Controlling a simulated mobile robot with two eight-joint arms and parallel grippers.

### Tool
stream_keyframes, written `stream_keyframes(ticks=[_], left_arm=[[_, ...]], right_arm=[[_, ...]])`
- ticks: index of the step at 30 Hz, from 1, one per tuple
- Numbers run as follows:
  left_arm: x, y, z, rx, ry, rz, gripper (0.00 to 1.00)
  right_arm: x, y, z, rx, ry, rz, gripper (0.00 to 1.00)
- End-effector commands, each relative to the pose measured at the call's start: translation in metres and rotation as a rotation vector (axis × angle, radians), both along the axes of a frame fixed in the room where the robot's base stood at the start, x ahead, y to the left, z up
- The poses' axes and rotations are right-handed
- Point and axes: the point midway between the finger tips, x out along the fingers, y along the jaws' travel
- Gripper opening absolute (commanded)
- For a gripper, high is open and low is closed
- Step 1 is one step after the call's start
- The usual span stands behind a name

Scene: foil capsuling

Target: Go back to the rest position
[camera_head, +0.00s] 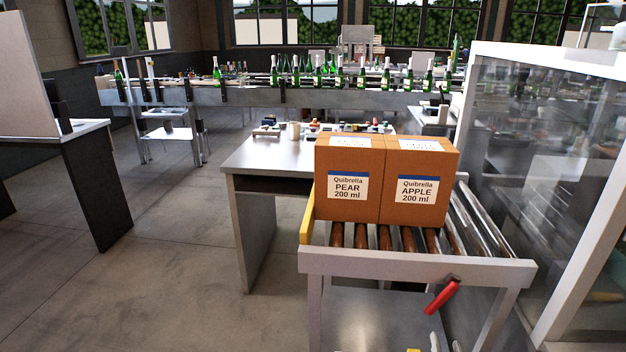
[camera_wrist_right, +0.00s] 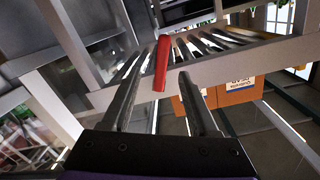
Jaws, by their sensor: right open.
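My right gripper (camera_wrist_right: 160,66) is open in the right wrist view, its two dark fingers spread apart. Part of it seems to show at the bottom edge of the head view (camera_head: 434,343), mostly cut off. A red handle (camera_head: 442,297) hangs tilted at the front of a roller conveyor (camera_head: 415,264). In the wrist view the red handle (camera_wrist_right: 161,63) shows beyond the fingertips, in line with the gap between them; I cannot tell how far off it is. My left gripper is not in view.
Two orange-brown boxes, PEAR (camera_head: 347,185) and APPLE (camera_head: 418,190), stand side by side on the rollers. A clear-panelled enclosure (camera_head: 540,140) rises at the right. A grey table (camera_head: 262,156) stands behind, and a line of green bottles farther back. Floor at the left is open.

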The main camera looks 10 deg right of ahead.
Motion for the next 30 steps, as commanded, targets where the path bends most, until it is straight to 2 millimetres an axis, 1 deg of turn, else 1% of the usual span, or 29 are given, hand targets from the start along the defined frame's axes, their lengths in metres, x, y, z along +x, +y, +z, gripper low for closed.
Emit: stream_keyframes(ticks=[2,5,8,11,15,20,24,25,27,30], left_arm=[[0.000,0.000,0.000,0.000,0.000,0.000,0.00],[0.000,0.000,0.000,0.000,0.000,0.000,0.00],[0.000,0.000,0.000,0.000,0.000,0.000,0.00],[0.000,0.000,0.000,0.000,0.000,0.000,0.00],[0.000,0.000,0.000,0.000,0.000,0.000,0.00],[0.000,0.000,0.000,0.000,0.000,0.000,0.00],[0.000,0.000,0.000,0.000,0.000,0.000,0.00],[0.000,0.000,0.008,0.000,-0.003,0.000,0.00],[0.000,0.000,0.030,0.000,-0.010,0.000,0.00],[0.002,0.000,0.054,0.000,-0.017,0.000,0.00]], right_arm=[[-0.003,0.007,-0.001,-0.011,0.071,-0.022,0.60],[-0.013,0.019,-0.008,-0.037,0.222,-0.046,0.60],[-0.032,0.040,-0.020,-0.063,0.406,-0.034,0.60],[-0.059,0.065,-0.033,-0.091,0.594,0.023,0.60],[-0.101,0.102,-0.048,-0.129,0.816,0.147,0.60],[-0.150,0.138,-0.058,-0.165,1.006,0.311,0.60],[-0.193,0.166,-0.062,-0.196,1.138,0.472,0.60],[-0.197,0.168,-0.055,-0.200,1.147,0.486,0.60],[-0.192,0.166,-0.033,-0.201,1.134,0.474,0.60],[-0.190,0.165,-0.009,-0.201,1.126,0.470,0.60]])
